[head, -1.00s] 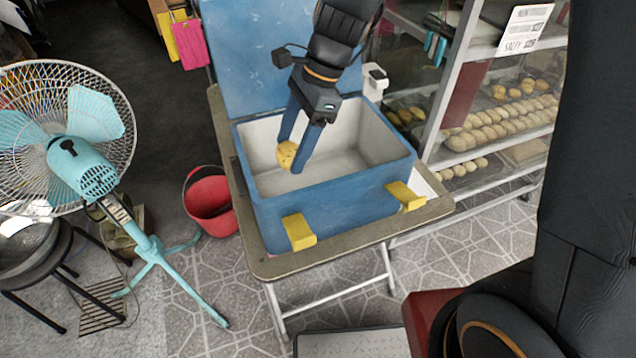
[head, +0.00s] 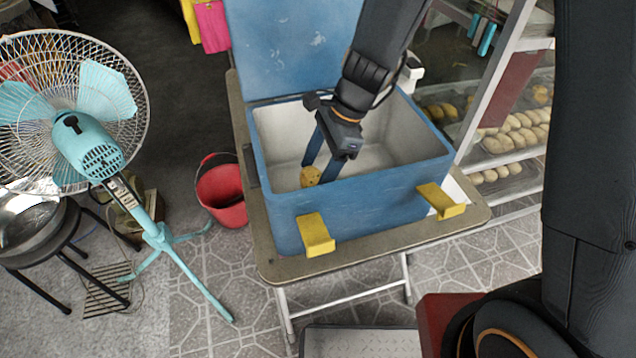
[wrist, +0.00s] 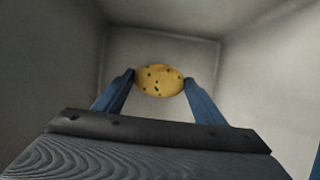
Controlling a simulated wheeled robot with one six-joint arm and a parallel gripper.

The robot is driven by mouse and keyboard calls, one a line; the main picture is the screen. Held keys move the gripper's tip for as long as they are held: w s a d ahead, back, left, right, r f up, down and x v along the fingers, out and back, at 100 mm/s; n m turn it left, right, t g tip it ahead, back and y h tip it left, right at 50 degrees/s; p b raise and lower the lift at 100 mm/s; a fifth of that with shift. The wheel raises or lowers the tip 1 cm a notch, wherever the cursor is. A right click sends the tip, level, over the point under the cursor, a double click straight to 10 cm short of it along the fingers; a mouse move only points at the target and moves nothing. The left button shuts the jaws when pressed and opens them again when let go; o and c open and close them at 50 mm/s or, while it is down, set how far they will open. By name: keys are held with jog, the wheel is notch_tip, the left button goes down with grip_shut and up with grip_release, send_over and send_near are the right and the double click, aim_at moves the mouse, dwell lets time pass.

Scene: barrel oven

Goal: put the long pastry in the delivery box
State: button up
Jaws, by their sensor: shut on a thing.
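The long pastry (head: 311,176) is golden brown with dark specks. It is between the fingertips of my gripper (head: 322,178), which is shut on it. In the wrist view the pastry (wrist: 160,80) shows end-on between the two blue fingers. The delivery box (head: 370,196) is blue with a pale inside, and its lid (head: 290,45) stands open at the back. My gripper reaches down inside the box with the pastry, near the front left part. I cannot tell whether the pastry touches the box floor.
The box stands on a small folding table (head: 270,268) with two yellow latches at its front. A turquoise fan (head: 90,150) and a red bucket (head: 222,195) stand to the left. A glass bread case (head: 500,120) with several rolls is at the right.

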aim_at(320, 175)
jog(key=shift+f, duration=2.05)
jog(key=shift+f, duration=0.1)
jog(key=o, duration=1)
jog(key=shift+o, duration=0.2)
jog(key=v, duration=1.2)
